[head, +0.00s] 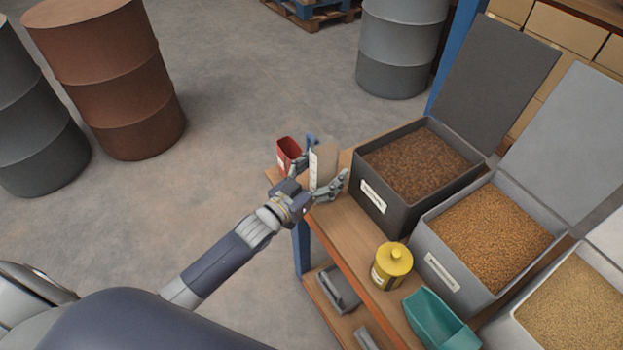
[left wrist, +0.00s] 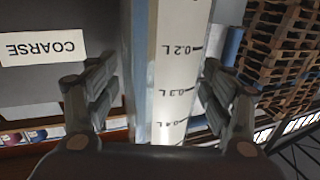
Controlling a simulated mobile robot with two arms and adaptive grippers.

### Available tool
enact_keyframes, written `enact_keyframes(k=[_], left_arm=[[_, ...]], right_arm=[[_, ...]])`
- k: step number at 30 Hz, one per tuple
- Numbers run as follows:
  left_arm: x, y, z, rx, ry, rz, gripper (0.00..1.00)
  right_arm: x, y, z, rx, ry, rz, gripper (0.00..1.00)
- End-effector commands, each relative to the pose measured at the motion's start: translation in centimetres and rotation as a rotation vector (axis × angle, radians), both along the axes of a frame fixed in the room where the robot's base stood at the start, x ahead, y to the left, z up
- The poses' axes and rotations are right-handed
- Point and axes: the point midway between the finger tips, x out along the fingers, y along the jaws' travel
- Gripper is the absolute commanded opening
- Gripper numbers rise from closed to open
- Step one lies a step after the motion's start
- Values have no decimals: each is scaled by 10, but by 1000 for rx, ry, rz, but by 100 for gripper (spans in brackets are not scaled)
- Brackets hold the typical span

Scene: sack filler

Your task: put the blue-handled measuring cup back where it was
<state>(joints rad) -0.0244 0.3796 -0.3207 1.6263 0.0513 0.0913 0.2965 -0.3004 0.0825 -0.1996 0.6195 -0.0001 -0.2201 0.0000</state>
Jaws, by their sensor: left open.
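The measuring cup (head: 323,165) is pale with a printed litre scale, and stands at the far end of the wooden bench. A blue part (head: 311,141), seemingly its handle, shows behind its upper left side. My left gripper (head: 318,188) is open, with one finger on each side of the cup. In the left wrist view the cup (left wrist: 178,70) fills the space between the open fingers (left wrist: 165,105), with small gaps on both sides; its base is hidden. My right gripper is in neither view.
A red scoop or cup (head: 288,152) stands just left of the measuring cup. The dark bin (head: 375,205), labelled COARSE, is close on the right. A yellow container (head: 392,266) and a teal scoop (head: 436,318) stand nearer on the bench.

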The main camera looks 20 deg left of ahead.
Motion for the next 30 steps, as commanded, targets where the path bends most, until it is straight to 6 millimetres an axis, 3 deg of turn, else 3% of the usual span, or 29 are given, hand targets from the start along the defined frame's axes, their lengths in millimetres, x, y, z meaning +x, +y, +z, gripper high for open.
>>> enact_keyframes(k=[16, 22, 30], left_arm=[[-92, 33, -3, 2, 6, 0, 74], [-108, 39, -1, 1, 3, 0, 74], [-111, 40, -1, 1, 2, 0, 74]], right_arm=[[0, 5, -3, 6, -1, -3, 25], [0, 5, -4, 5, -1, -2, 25], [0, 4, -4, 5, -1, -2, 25]])
